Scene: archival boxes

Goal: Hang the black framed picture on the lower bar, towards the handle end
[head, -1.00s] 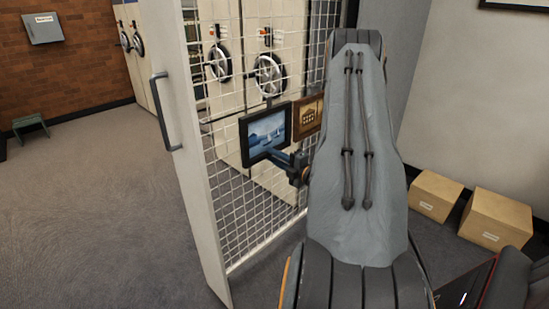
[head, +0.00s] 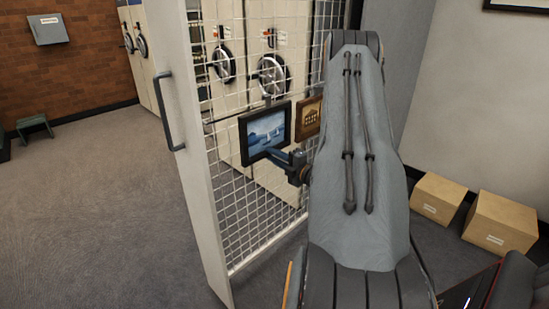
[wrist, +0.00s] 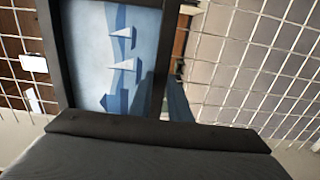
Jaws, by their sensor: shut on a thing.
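The black framed picture (head: 265,132) shows white sailboats on blue. It is upright in front of the wire mesh of the rack (head: 238,215), beside the brown framed picture (head: 309,117). My gripper (head: 276,155) is shut on its lower right part; the fingertips are mostly hidden. In the wrist view the black framed picture (wrist: 103,50) fills the upper left, close to the mesh. I cannot tell whether it touches a bar. The handle (head: 167,112) is on the rack's left end post. A thin grey bar (head: 221,119) crosses the mesh left of the picture.
Cream cabinets with round wheels (head: 271,75) stand behind the mesh. Cardboard boxes (head: 500,222) sit on the floor at right. A green stool (head: 34,126) and open carpet are at left. My arm hides the rack's right part.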

